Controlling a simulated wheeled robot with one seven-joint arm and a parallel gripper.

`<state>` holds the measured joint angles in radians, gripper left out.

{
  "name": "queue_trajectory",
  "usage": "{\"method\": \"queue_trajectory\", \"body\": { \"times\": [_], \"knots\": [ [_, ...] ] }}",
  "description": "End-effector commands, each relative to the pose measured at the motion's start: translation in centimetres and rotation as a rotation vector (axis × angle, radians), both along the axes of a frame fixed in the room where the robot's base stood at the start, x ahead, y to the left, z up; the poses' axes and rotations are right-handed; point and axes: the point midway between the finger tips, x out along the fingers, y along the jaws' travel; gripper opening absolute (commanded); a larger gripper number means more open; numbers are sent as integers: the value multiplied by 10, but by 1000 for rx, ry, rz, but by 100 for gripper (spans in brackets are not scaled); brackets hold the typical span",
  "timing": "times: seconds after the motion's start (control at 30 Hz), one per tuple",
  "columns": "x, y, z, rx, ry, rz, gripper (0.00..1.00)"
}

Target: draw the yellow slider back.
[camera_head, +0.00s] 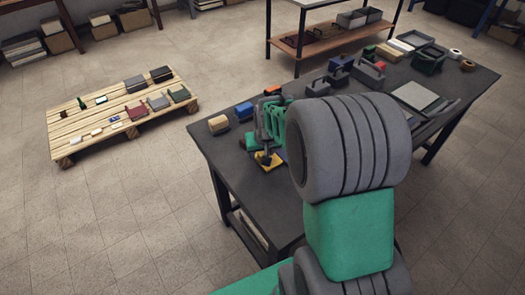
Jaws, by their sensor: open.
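A small yellow piece (269,163), which looks like the yellow slider, lies on the dark workbench (236,170) near its left end. My gripper (264,155) points down right over it, with dark fingers close to its top. The gripper is open. I cannot tell whether the fingers touch the yellow piece or stand around it. My large grey and green arm covers the bench just to the right, so part of what lies beside the yellow piece is hidden. A blue edge shows beside it.
A tan block (218,125) and a blue block (243,110) sit left of and behind my gripper. Several boxes and tools crowd the bench's far half. A wooden pallet (90,146) with small items lies on the floor at left. The bench's near left corner is clear.

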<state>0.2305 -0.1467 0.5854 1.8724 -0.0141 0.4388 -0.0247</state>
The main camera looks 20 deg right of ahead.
Motion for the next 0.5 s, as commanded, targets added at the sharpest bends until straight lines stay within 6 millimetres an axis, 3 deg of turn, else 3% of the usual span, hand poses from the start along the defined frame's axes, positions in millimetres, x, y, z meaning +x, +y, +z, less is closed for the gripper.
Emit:
{"method": "queue_trajectory", "body": {
  "times": [0.2, 0.5],
  "knots": [
    [1, -1, -1, -1, -2, -2, 47],
    [0, -2, 0, 0, -1, -3, 23]
  ]
}}
